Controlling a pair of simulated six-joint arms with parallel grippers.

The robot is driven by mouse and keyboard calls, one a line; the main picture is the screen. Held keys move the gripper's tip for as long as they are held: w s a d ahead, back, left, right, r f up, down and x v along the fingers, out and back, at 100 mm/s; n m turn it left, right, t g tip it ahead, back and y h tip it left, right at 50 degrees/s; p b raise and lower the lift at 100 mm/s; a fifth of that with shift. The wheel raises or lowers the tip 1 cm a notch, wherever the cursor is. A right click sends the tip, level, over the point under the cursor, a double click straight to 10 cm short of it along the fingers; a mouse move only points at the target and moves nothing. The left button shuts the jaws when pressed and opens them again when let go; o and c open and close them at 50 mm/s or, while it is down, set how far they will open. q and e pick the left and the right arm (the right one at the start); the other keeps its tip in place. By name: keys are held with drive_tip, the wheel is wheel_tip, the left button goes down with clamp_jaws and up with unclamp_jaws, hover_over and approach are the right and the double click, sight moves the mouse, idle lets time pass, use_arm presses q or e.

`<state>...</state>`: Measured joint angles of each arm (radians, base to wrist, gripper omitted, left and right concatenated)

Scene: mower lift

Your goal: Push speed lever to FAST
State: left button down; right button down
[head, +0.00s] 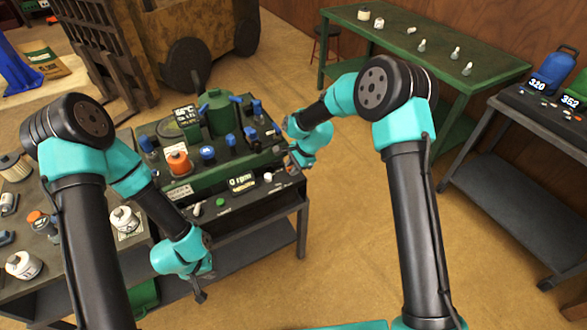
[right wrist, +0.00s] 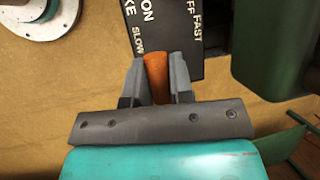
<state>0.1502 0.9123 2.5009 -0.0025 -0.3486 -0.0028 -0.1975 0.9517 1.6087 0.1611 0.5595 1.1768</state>
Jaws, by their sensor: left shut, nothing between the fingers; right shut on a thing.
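The speed lever (right wrist: 156,78) has an orange handle, and in the right wrist view it stands between the fingers of my right gripper (right wrist: 157,82), which is shut on it. The lever panel (right wrist: 165,32) is dark with white SLOW, FAST, ON and OFF lettering. The handle is close to SLOW, and FAST is further right. In the head view my right gripper (head: 296,160) is at the right side of the green engine unit (head: 217,118), and the lever is hard to make out there. My left gripper (head: 205,284) is shut and empty, low in front of the unit's cart.
The front panel has an rpm display (head: 242,182) and a green button (head: 220,202). An orange cap (head: 178,161) and several blue-topped parts sit on the unit. A side bench (head: 20,235) with filters stands left. A green table (head: 430,45) is behind. Floor between is open.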

drive_tip(key=shift+w+a+m+g+h, duration=0.2)
drive_tip(key=shift+w+g+h, duration=0.2)
drive_tip(key=shift+g, duration=0.4)
drive_tip(key=shift+w+a+m+g+h, duration=0.2)
drive_tip(key=shift+w+g+h, duration=0.15)
drive_tip(key=shift+g, duration=0.45)
drive_tip(key=c, duration=1)
unclamp_jaws()
drive_tip(key=shift+w+r, duration=0.1)
drive_tip(key=shift+r, duration=0.05)
drive_tip(key=v, duration=1.7)
drive_tip(key=shift+d+r, duration=0.15)
drive_tip(key=shift+c, duration=0.2)
